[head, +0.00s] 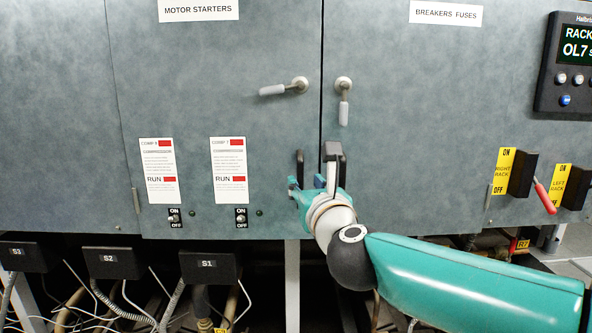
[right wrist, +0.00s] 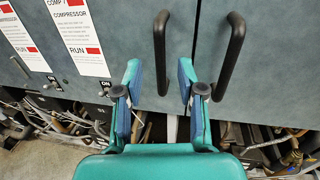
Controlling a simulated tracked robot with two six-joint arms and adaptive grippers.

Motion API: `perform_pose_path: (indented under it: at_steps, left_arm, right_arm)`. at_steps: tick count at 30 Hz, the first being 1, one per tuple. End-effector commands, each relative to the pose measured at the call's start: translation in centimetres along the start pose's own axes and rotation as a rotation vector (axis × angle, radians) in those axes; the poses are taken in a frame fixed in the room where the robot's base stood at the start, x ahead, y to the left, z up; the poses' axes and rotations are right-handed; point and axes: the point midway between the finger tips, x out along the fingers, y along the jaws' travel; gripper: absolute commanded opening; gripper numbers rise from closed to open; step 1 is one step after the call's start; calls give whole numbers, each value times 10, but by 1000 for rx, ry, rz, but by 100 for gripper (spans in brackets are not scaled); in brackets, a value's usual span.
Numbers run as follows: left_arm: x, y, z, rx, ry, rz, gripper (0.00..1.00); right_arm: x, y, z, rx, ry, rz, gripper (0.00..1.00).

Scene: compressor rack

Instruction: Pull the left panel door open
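The left panel door (head: 215,60), labelled MOTOR STARTERS, looks shut. Its grey latch lever (head: 285,88) lies nearly level. Its black pull handle (head: 300,162) is near the seam, partly behind my right gripper (head: 308,190). In the right wrist view my right gripper (right wrist: 158,85) is open, its two fingers apart. The left door's pull handle (right wrist: 160,45) has its lower end in the gap between the fingertips, nearer the left one in depth unclear; contact cannot be told. My left gripper is out of view.
The right panel door (head: 420,110), labelled BREAKERS FUSES, has a lever (head: 344,100) hanging down and a black pull handle (head: 333,155) close beside the left one. A display unit (head: 570,62) and red-handled switch (head: 543,195) are at right. Cables and switch boxes (head: 208,265) sit below.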

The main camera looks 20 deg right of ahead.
Motion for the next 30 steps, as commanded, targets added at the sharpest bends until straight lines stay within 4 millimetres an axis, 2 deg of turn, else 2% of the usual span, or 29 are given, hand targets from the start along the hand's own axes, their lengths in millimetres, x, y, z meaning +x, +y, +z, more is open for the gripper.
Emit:
perform_pose_path:
  at_steps: [3, 9, 15, 22, 29, 30]
  left_arm:
    - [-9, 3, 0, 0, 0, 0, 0]
    - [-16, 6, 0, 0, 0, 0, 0]
    - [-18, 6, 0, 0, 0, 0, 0]
    - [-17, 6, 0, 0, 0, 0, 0]
    - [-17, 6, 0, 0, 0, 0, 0]
    - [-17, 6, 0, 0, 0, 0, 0]
  right_arm:
    - [25, 0, 2, -2, 3, -2, 39]
    - [50, 0, 1, -2, 1, 0, 39]
    - [59, -1, 0, -2, 0, -1, 39]
    - [59, -1, 0, -2, 0, -1, 39]
    - [59, -1, 0, -2, 0, -1, 3]
    - [59, -1, 0, -2, 0, -1, 0]
